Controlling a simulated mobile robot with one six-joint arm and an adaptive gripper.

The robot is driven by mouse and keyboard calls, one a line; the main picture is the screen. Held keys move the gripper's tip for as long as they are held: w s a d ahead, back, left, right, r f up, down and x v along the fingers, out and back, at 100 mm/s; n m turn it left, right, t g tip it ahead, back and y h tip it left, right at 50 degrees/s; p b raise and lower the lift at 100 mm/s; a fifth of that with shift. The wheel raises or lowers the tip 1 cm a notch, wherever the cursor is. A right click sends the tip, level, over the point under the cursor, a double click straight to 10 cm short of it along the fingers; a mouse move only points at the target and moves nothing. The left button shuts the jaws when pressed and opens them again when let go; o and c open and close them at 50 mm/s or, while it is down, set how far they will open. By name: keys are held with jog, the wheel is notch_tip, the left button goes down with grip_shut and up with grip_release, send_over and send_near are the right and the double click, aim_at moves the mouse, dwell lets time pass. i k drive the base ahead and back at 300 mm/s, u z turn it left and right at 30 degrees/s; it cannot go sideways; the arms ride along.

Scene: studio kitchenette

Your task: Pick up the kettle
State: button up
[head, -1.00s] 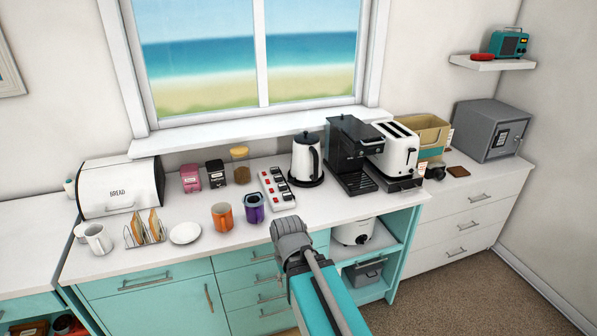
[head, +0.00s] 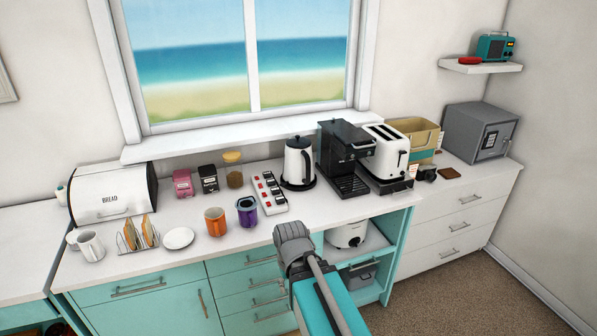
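The kettle (head: 298,162) is white with a black lid and black handle. It stands upright on a black base on the white counter, between the power strip and the coffee maker. My arm reaches in from the bottom of the head view. Its end (head: 292,240) is in front of the counter edge, below the kettle in the picture and apart from it. The gripper's fingers are hidden behind the arm's end, so I cannot see whether they are open.
A black coffee maker (head: 345,158) stands close at the kettle's right, with a white toaster (head: 386,155) beyond. A power strip (head: 269,192) lies at its left. A purple mug (head: 247,211) and an orange mug (head: 215,222) stand nearer the front edge.

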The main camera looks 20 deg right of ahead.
aim_at(297, 164)
jog(key=z, duration=0.05)
jog(key=i, duration=0.9)
jog(key=u, duration=0.05)
